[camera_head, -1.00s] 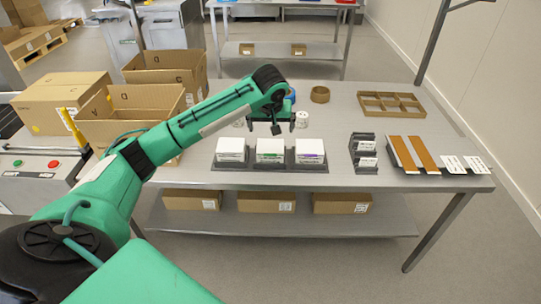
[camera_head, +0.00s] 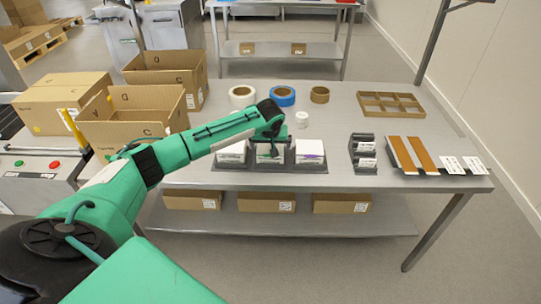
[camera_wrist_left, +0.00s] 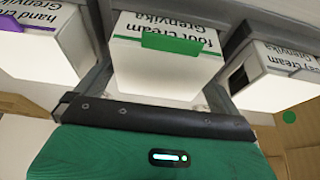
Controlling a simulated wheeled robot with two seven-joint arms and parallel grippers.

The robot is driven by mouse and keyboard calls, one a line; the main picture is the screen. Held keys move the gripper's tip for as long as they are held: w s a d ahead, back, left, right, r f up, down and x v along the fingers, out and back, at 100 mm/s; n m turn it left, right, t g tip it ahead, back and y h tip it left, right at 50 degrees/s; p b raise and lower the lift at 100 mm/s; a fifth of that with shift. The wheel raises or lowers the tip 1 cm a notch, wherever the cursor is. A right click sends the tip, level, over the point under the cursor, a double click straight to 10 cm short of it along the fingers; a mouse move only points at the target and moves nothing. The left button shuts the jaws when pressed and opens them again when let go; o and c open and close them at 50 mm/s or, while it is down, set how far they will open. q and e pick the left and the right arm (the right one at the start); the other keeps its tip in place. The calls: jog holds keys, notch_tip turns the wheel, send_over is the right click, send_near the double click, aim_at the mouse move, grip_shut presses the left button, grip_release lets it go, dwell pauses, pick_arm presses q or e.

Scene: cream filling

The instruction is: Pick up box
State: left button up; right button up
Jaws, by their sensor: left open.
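Three white cream boxes stand in a row in dark holders on the steel table (camera_head: 400,205): a left box (camera_head: 232,148), a middle box (camera_wrist_left: 155,72) and a purple-marked right box (camera_head: 309,147). My left gripper (camera_head: 270,150) is down over the middle box and largely hides it in the head view. In the left wrist view, the middle box reads "foot cream Grenvika", has a green tab, and sits between the open fingers. Whether the fingers touch it, I cannot tell. The purple-marked "hand cream" box (camera_wrist_left: 40,40) is at left there. My right gripper is not in view.
Tape rolls (camera_head: 282,95), a small white jar (camera_head: 302,119) and a divided cardboard tray (camera_head: 390,104) lie behind. A dark holder (camera_head: 364,155) and orange-brown strips (camera_head: 408,152) are to the right. Open cartons (camera_head: 135,115) stand at left.

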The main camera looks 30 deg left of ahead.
pick_arm(q)
jog(key=c, duration=0.8)
jog(key=shift+c, duration=0.2)
